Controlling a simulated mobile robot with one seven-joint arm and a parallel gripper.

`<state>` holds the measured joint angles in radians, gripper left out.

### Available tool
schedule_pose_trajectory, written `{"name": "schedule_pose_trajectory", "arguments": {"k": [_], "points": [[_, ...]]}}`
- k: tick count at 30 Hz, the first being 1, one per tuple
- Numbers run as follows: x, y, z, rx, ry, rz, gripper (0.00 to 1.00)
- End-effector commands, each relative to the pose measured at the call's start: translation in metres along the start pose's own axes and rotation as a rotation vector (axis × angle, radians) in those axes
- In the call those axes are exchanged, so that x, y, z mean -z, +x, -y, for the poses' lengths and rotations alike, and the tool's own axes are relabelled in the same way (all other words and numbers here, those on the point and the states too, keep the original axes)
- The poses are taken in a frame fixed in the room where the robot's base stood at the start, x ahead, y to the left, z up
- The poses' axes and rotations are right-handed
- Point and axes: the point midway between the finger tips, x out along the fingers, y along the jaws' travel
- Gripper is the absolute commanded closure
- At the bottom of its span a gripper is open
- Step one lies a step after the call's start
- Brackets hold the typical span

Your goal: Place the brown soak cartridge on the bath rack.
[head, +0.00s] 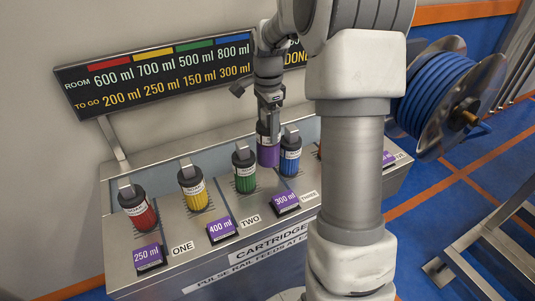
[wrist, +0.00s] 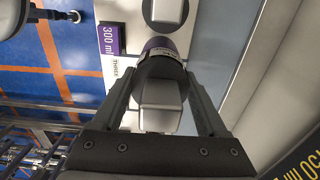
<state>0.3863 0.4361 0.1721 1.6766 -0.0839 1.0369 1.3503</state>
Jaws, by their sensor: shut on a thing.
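My gripper (head: 268,108) points down and is shut on a purple cartridge (head: 268,154), behind the blue cartridge. In the wrist view the fingers (wrist: 162,82) close around the upper part of that purple cartridge (wrist: 160,44), which has a dark cap and a white label. I cannot tell whether its base touches the bench or hangs just above it. No brown cartridge shows clearly. A sliver of an orange-red thing (head: 320,151) shows beside my arm, mostly hidden. I cannot make out which part is the bath rack.
Red (head: 138,212), yellow (head: 194,190), green (head: 244,172) and blue (head: 290,156) cartridges stand in a row on the metal bench (head: 185,245). Purple volume tags (head: 222,229) line its front. A display board (head: 160,75) rises behind. A blue hose reel (head: 445,95) is at right. My arm hides the bench's right part.

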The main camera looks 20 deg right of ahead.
Motion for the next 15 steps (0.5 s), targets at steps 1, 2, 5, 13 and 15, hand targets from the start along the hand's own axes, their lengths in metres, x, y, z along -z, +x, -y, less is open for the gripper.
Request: {"name": "schedule_pose_trajectory", "arguments": {"k": [1, 2, 5, 13, 15], "points": [[0.000, 0.013, 0.000, -0.003, 0.000, 0.001, 1.00], [0.000, 0.018, 0.000, -0.002, -0.001, 0.001, 1.00], [0.000, 0.031, 0.000, 0.000, -0.001, 0.000, 1.00], [0.000, 0.053, 0.000, 0.000, 0.000, 0.000, 1.00], [0.000, 0.065, 0.000, -0.001, 0.000, 0.000, 1.00]]}}
